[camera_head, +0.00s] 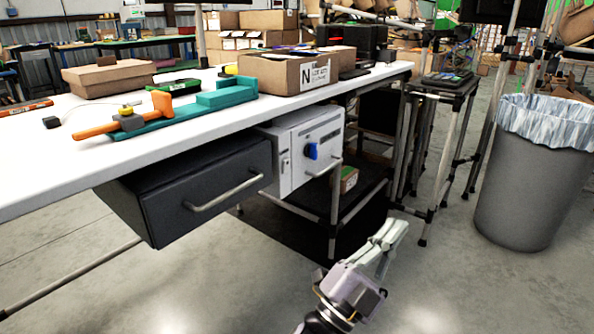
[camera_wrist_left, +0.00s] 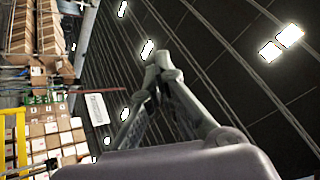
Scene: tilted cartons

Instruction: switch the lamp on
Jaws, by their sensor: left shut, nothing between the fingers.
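I cannot make out a lamp for certain in either view. A white box (camera_head: 305,145) with a blue knob (camera_head: 312,151) on its front hangs under the white worktable, beside a dark drawer (camera_head: 200,185). My left gripper (camera_head: 396,229) is low over the floor in the head view, to the right of and below the white box, apart from it. It is shut and empty. In the left wrist view its fingertips (camera_wrist_left: 163,60) meet, with the dark ceiling and its lights behind them. My right gripper is not in view.
The white worktable (camera_head: 215,115) holds an orange and teal tool (camera_head: 165,112), an open carton (camera_head: 290,72) and a flat carton (camera_head: 108,76). A grey bin (camera_head: 528,180) stands at the right. The floor (camera_head: 440,265) around my left gripper looks clear.

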